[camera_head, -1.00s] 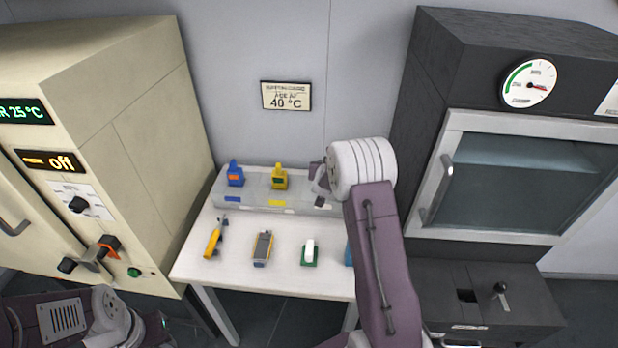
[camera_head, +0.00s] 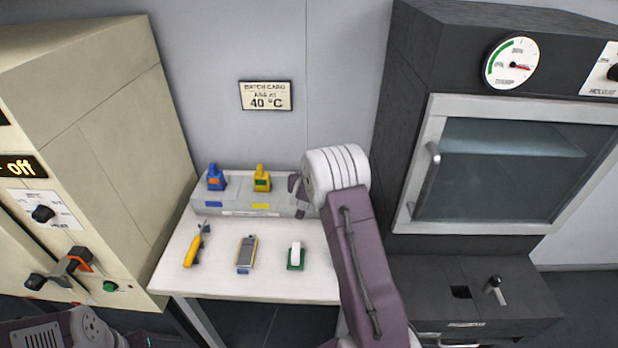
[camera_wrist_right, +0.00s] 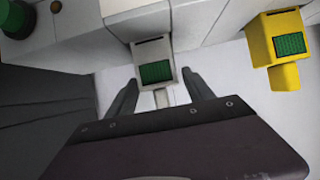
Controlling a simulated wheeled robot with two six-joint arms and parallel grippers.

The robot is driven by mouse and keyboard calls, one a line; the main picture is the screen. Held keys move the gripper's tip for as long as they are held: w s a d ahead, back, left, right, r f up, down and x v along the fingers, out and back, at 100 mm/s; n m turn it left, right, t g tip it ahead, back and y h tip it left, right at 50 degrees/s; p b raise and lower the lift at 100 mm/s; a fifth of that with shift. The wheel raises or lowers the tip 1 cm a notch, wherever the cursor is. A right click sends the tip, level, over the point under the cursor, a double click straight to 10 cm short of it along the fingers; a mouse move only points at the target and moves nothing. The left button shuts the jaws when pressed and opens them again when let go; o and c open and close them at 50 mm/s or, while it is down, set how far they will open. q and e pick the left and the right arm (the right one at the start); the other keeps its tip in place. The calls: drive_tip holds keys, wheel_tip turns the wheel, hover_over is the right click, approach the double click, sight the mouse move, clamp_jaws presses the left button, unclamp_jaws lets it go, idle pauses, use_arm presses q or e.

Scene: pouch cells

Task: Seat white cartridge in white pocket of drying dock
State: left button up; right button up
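The white cartridge (camera_wrist_right: 152,68), with a green patch, shows in the right wrist view at the grey drying dock (camera_head: 235,209). It looks upright, but its pocket is hidden, so I cannot tell how deep it sits. My right gripper (camera_wrist_right: 160,92) is open, its fingers on either side of the cartridge's narrow stem with visible gaps. In the head view my right gripper (camera_head: 299,193) is at the dock's right end, and my arm hides the white cartridge. My left arm shows at the lower left; its gripper is out of view.
A blue cartridge (camera_head: 216,178) and a yellow cartridge (camera_head: 262,179) stand in the dock to the left. On the white table (camera_head: 215,277) lie a yellow-handled tool (camera_head: 193,249), a grey-yellow meter (camera_head: 246,253) and a green-white item (camera_head: 296,256). A beige cabinet (camera_head: 110,160) and dark oven (camera_head: 420,80) flank the table.

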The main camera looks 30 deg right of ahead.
drive_tip(key=shift+d+r, duration=0.1)
drive_tip(key=shift+r, duration=0.2)
drive_tip(key=shift+s+a+r, duration=0.15)
drive_tip(key=shift+s+a, duration=0.05)
drive_tip(key=v, duration=1.1)
drive_tip(key=shift+s+p, duration=0.25)
drive_tip(key=shift+p, duration=0.1)
drive_tip(key=shift+a, duration=0.1)
drive_tip(key=s+a+f+n+g+y, duration=0.2)
drive_tip(key=s+a+f+g+y, duration=0.1)
drive_tip(key=s+a, duration=0.35)
drive_tip(key=s+a+f+n+g+y, duration=0.2)
drive_tip(key=s+a+f+y, duration=0.15)
drive_tip(key=s+a, duration=0.3)
drive_tip(key=s+a+f+n+g, duration=0.1)
drive_tip(key=s+g, duration=0.3)
drive_tip(key=s, duration=0.6)
drive_tip(key=shift+s+f+n, duration=0.15)
drive_tip(key=shift+s+n, duration=0.2)
drive_tip(key=shift+n, duration=0.15)
